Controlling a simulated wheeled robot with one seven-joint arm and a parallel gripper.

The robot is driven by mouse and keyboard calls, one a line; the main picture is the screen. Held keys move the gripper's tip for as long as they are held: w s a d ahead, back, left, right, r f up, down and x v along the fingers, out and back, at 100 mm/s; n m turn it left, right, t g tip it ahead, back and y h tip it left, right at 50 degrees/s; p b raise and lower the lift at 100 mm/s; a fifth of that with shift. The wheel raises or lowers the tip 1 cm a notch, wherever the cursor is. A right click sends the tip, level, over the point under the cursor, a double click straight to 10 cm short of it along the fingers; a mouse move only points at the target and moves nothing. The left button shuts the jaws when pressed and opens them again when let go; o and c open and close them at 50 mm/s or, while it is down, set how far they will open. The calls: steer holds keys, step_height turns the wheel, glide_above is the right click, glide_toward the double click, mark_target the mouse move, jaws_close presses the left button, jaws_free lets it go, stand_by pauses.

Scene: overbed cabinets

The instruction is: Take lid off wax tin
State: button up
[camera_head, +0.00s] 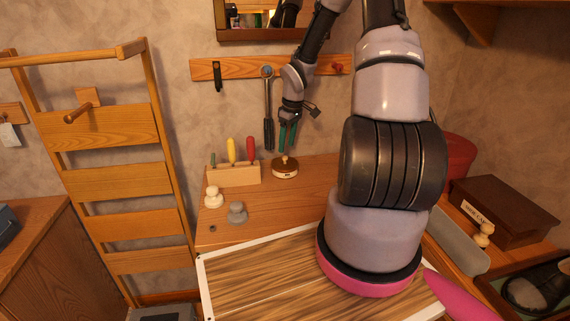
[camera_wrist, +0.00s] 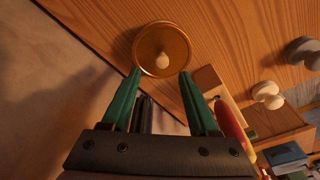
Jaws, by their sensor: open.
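The wax tin (camera_head: 285,172) is a small round brown tin with a pale label, standing on the wooden bench. Its lid (camera_head: 285,160) is on, with a light wooden knob on top. In the wrist view the lid shows from above as a brown disc with a gold rim (camera_wrist: 140,62) and a pale knob at its centre. My gripper (camera_head: 287,136) is above the tin, its green fingers pointing down. In the wrist view my gripper (camera_wrist: 160,73) is open and empty, its fingertips apart on either side of the tin's near edge. I see no contact with the lid.
A wooden block (camera_head: 234,175) with yellow and red handles stands just left of the tin. A white knobbed piece (camera_head: 213,197) and a grey one (camera_head: 237,213) stand nearer. A white-framed board (camera_head: 262,270) lies in front. A wall rail (camera_head: 205,70) with hanging tools is behind.

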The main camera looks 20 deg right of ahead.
mark_target(285, 160)
steer(key=f, duration=0.4)
steer(key=shift+w+a+f, duration=0.1)
steer(key=shift+a+f, duration=0.1)
steer(key=shift+f, duration=0.2)
jaws_close()
